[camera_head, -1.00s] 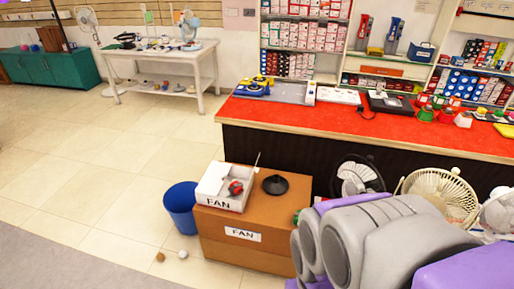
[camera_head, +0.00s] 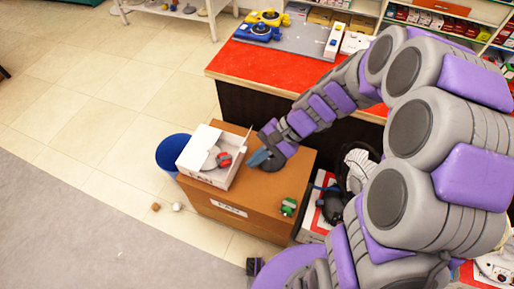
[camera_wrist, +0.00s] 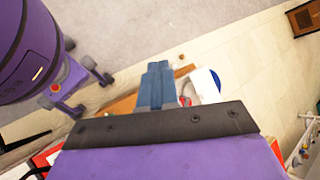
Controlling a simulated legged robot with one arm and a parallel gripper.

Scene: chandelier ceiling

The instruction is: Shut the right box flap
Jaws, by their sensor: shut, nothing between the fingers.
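The small white box (camera_head: 187,157) sits on top of a large brown carton, with a red and grey item (camera_head: 222,159) inside. Its right flap (camera_head: 238,152) sticks up and is tilted outward, not lying over the opening. My gripper (camera_head: 256,159) is just to the right of that flap, above the carton top, with its blue fingers together and empty. I cannot tell whether the fingers touch the flap. In the wrist view the fingers (camera_wrist: 158,72) point toward the carton, and part of the white box (camera_wrist: 207,88) shows right of them.
The brown carton (camera_head: 240,190) bears a label and a small green and white item (camera_head: 288,206). A blue bin (camera_head: 170,152) stands left. The red counter (camera_head: 270,73) is behind.

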